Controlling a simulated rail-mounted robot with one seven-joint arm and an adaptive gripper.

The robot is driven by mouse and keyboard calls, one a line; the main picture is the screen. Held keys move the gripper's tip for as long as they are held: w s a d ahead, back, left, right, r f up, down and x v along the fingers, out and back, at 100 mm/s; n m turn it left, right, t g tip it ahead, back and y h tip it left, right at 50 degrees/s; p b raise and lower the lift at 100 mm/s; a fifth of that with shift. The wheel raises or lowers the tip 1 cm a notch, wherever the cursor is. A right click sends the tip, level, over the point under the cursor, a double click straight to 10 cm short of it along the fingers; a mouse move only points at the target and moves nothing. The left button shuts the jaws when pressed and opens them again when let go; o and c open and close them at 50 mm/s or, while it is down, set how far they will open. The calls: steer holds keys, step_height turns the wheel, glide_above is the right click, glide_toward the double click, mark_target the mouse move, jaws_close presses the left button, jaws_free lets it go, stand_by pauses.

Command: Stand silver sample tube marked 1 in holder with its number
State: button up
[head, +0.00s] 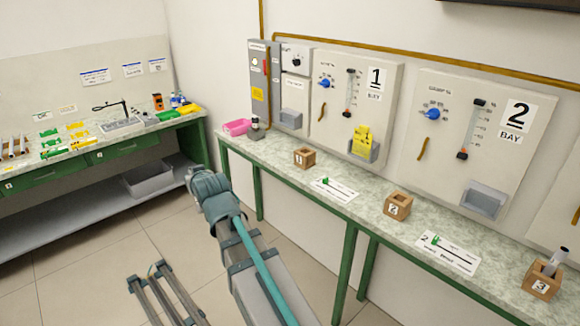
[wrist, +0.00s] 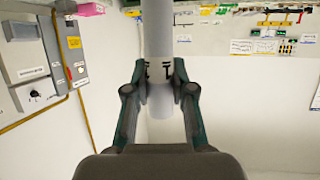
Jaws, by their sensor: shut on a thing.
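My gripper (wrist: 159,75) is shut on a silver sample tube (wrist: 158,28) in the wrist view. The tube runs up out of the top of that view, with a short end below the fingers. No number can be read on it. In the head view my arm hides the gripper and the held tube. The wooden holder marked 1 (head: 304,158) stands on the right-hand bench below the bay 1 panel; no tube shows in it. My arm's visible end is left of this holder, off the bench.
Holder 2 (head: 397,206) looks empty; holder 3 (head: 542,281) has a silver tube (head: 557,261) leaning in it. Flat cards (head: 335,190) lie between holders. A pink object (head: 237,127) lies at the bench's far end. More tubes (head: 15,146) lie on the left bench (head: 110,146).

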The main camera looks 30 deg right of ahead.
steer(key=w+d+f+b, duration=0.15)
steer(key=w+d, duration=0.65)
steer(key=d, duration=1.1)
steer(key=w+d+h+b, duration=0.15)
steer(key=w+d, duration=0.55)
steer(key=d, duration=1.3)
steer(key=w+d+f+y+b, duration=0.15)
steer(key=w+d, duration=0.65)
steer(key=d, duration=1.1)
step_height(320, 180, down, 10)
steer(key=p, duration=0.3)
steer(key=shift+a+r, duration=0.15)
steer(key=shift+r, duration=0.1)
steer(key=shift+f+h, duration=0.25)
steer(key=shift+h, duration=0.05)
steer(key=o, duration=0.9)
steer(key=shift+r, duration=0.1)
